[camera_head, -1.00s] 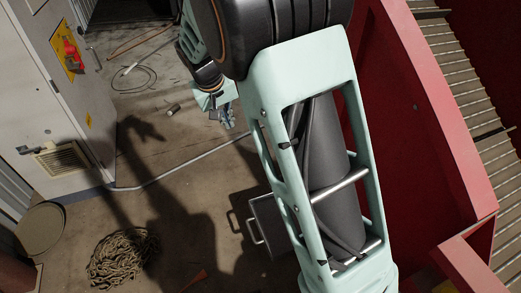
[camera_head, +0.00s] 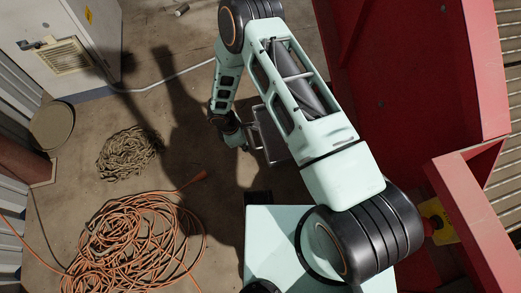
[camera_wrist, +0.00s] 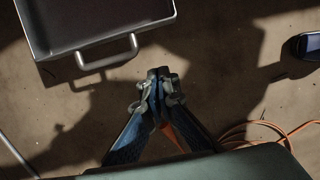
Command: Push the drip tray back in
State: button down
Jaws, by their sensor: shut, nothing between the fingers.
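The drip tray (camera_head: 272,137) is a shallow grey metal tray with a bar handle (camera_head: 253,136) on its left side. It sticks out from beneath my arm beside the red container, and my arm hides part of it. In the wrist view the tray (camera_wrist: 95,18) is at the upper left, with its handle (camera_wrist: 106,56) facing my gripper. My gripper (camera_wrist: 158,76) is shut and empty, to the right of and a little below the handle, apart from it. In the head view my gripper (camera_head: 238,141) is small and partly hidden, near the handle.
A large red container (camera_head: 420,60) stands on the right. A tangle of orange cable (camera_head: 130,240) and a pile of tan rope (camera_head: 128,153) lie on the floor at left. A pale cabinet (camera_head: 60,50) stands upper left. Floor between cabinet and tray is mostly clear.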

jog(key=w+d+f+b, duration=0.1)
jog(key=d+f+b, duration=0.3)
jog(key=f, duration=0.5)
jog(key=shift+w+d+f, duration=0.15)
jog(key=shift+w+d, duration=0.2)
jog(key=shift+d, duration=0.7)
jog(key=shift+d, duration=0.1)
